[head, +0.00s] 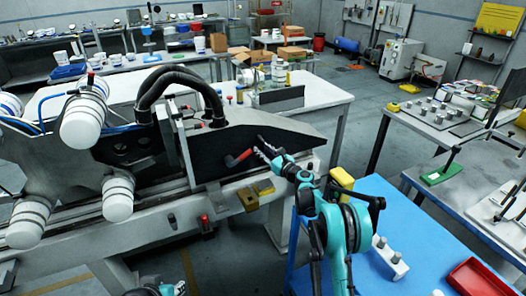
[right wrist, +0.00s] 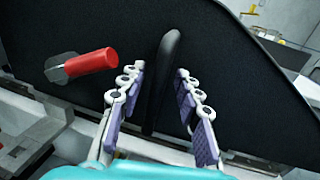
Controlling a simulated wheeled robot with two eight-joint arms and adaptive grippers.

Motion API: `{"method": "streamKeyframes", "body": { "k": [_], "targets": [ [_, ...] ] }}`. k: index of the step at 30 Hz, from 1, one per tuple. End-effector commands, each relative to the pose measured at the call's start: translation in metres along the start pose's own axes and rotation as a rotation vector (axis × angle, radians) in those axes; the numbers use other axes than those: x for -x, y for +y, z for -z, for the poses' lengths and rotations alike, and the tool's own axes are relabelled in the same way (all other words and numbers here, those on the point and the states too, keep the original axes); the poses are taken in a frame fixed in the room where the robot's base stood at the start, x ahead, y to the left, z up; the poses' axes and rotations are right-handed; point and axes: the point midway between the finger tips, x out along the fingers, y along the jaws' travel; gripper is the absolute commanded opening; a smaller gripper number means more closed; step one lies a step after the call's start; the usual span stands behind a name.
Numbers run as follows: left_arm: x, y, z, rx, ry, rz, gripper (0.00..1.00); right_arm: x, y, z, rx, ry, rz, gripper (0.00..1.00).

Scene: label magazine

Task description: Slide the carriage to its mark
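The carriage (head: 285,132) is a dark plate with a grey top edge, sitting on a long rail (head: 150,200). A red-gripped lever (head: 238,158) sticks out of its face and also shows in the right wrist view (right wrist: 92,62). An upright black handle bar (right wrist: 170,60) stands on the plate to the right of the lever. My right gripper (head: 268,150) is at the plate; in the right wrist view its fingers (right wrist: 159,75) are spread, one on each side of the bar. A small part of my left arm shows at the bottom edge; its fingers are unclear. I cannot make out the mark.
A blue-topped table (head: 430,240) with a red tray (head: 474,278) stands at the right. White rollers (head: 118,198) and black hoses (head: 180,78) are at the left.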

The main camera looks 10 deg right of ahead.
Motion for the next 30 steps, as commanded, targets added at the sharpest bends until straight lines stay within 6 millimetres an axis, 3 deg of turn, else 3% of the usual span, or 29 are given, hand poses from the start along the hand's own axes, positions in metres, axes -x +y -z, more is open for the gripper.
{"method": "streamKeyframes", "body": {
  "k": [5, 16, 30],
  "targets": [
    [0.000, 0.000, 0.000, 0.000, 0.000, 0.000, 0.33, 0.012, -0.001, 0.000, 0.000, 0.000, 0.003, 0.34],
    [0.000, 0.000, 0.000, 0.000, 0.000, 0.000, 0.33, 0.068, 0.002, 0.000, 0.000, 0.000, -0.002, 0.34],
    [0.000, 0.000, 0.000, 0.000, 0.000, 0.000, 0.33, 0.077, -0.001, 0.001, 0.000, 0.000, 0.006, 0.34]
  ]
}}
